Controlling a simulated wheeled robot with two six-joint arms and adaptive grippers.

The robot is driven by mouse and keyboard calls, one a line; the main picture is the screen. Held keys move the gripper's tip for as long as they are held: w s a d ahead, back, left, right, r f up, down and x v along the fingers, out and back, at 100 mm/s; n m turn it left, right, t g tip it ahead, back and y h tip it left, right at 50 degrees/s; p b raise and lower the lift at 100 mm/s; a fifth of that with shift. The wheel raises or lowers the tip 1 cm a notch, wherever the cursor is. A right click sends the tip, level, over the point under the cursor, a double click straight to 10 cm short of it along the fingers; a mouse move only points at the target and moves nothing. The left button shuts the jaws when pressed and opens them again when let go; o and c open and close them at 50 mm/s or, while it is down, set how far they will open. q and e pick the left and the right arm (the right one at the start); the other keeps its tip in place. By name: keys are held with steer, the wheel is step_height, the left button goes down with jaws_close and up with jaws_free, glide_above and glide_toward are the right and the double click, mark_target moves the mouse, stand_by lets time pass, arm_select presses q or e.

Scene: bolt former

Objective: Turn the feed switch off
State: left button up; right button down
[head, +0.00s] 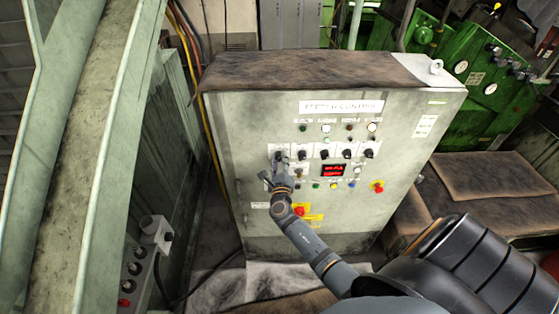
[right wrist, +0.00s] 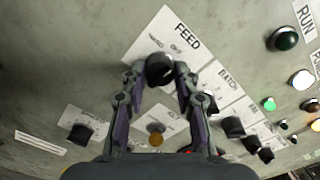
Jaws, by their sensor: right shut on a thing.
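The feed switch is a black rotary knob (right wrist: 160,68) on a white plate (right wrist: 184,30) marked FEED in the right wrist view. My right gripper (right wrist: 159,75) has its two fingers closed on either side of this knob. Small position labels beside the knob are too blurred to read, and I cannot tell which way it points. My left gripper is not in view.
To the right of the feed switch is a row of similar black knobs (head: 347,152), with a red display (head: 333,170) below. Red stop buttons (head: 378,186) sit lower. In the right wrist view a BATCH knob (right wrist: 232,127) is close to my right finger.

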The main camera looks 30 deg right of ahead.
steer(key=shift+n, duration=0.5)
steer(key=c, duration=1)
jaws_free()
steer(key=v, duration=1.2)
steer(key=shift+s+f, duration=0.1)
